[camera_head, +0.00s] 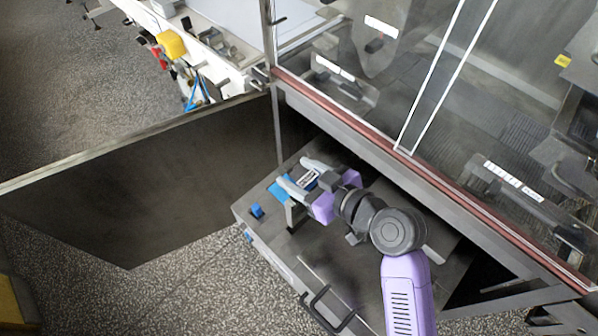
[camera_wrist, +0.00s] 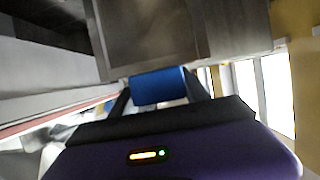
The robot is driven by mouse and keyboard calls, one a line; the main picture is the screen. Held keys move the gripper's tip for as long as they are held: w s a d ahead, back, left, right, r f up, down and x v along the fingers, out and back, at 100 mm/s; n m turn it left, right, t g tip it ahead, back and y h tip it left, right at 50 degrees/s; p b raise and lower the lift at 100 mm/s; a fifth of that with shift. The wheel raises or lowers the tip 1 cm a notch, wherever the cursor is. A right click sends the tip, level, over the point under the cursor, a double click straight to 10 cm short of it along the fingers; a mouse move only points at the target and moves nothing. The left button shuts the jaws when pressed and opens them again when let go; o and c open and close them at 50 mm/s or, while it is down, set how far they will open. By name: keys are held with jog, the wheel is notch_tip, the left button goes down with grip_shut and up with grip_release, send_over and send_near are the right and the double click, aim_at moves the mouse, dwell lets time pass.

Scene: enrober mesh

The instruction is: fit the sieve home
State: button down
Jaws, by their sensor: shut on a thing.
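My gripper (camera_head: 297,186) reaches over a grey metal unit (camera_head: 268,243) that lies below the glazed machine. Its fingers are shut on a blue grip (camera_head: 279,191). In the wrist view the blue grip (camera_wrist: 158,87) sits between the fingertips, against the edge of a grey metal panel (camera_wrist: 150,35). I cannot tell whether this panel is the sieve, nor how it is seated. A second blue piece (camera_head: 256,211) stands on the grey unit, left of my gripper. My arm hides part of the unit's top.
A dark open door panel (camera_head: 150,185) stands to the left. The machine's glazed front with a red-brown lower edge (camera_head: 390,150) hangs above and right of my arm. A black handle (camera_head: 326,312) sticks out from the unit's front.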

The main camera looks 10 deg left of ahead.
jog(key=shift+f+b, duration=6.75)
jog(key=shift+f, duration=0.75)
jog(key=shift+s+f, duration=0.1)
jog(key=shift+f, duration=0.25)
jog(key=shift+c, duration=2.2)
grip_release()
jog(key=shift+f, duration=0.1)
jog(key=shift+s, duration=0.1)
jog(key=v, duration=0.4)
jog(key=r+v, duration=0.1)
jog(key=v, duration=0.3)
jog(key=shift+w+a, duration=0.1)
jog(key=shift+w, duration=0.15)
